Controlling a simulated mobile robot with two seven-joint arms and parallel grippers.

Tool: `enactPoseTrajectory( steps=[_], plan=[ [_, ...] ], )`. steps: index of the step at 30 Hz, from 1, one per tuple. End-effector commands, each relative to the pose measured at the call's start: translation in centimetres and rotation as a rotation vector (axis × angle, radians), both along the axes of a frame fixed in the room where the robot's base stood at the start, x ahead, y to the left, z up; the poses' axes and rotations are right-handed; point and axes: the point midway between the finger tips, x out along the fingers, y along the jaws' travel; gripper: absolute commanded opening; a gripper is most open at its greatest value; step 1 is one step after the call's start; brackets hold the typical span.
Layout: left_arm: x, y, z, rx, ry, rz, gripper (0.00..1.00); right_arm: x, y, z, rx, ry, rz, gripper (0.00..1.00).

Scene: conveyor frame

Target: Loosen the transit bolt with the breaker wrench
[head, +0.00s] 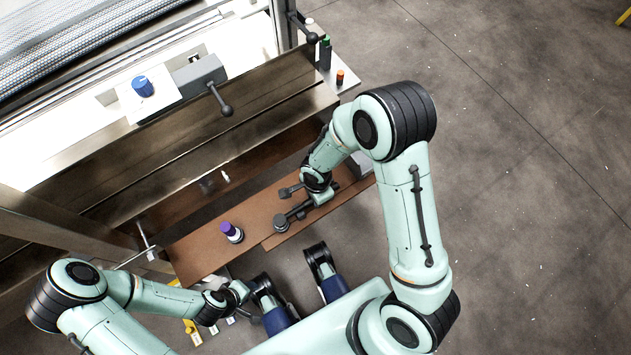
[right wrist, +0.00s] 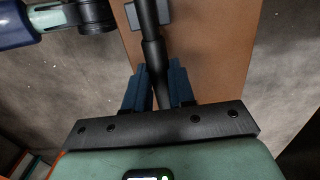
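The breaker wrench (head: 297,212) is a long dark bar with a round head, above or on the brown shelf. My right gripper (head: 318,196) is at its right end. In the right wrist view the black wrench bar (right wrist: 153,55) runs between the blue finger pads of my right gripper (right wrist: 158,85), which appear closed against both sides. Whether the bar rests on the shelf is unclear. My left gripper (head: 241,291) is low at the left, in front of the shelf and away from the wrench; its fingers are too small to read. I cannot clearly identify the transit bolt.
The brown shelf (head: 190,253) holds a purple-capped bottle (head: 231,232). Above it are the metal conveyor frame (head: 240,122), a blue knob (head: 142,86) and a grey clamp with a lever (head: 203,76). Green and orange-topped items stand at the frame's right end. The floor at right is clear.

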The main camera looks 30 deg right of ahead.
Motion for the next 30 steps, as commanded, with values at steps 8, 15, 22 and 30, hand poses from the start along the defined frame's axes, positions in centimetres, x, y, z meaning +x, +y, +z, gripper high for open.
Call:
enactPoseTrajectory(
  steps=[8, 15, 22, 30],
  plan=[
    [0.1, 0.0, 1.6, 0.000, -0.005, -0.001, 0.43, 0.1, 0.0, 2.0, 0.000, -0.003, -0.001, 0.00],
    [0.3, 0.0, 3.5, 0.000, -0.010, 0.000, 0.43, 0.1, 0.0, 4.4, 0.000, -0.003, 0.000, 0.00],
    [0.3, 0.0, 3.9, 0.000, -0.013, -0.001, 0.43, 0.0, 0.0, 5.1, 0.000, -0.001, -0.001, 0.00],
    [0.3, 0.0, 3.9, -0.001, -0.012, -0.001, 0.43, 0.3, 0.1, 5.2, 0.000, -0.006, 0.001, 0.00]
  ],
)
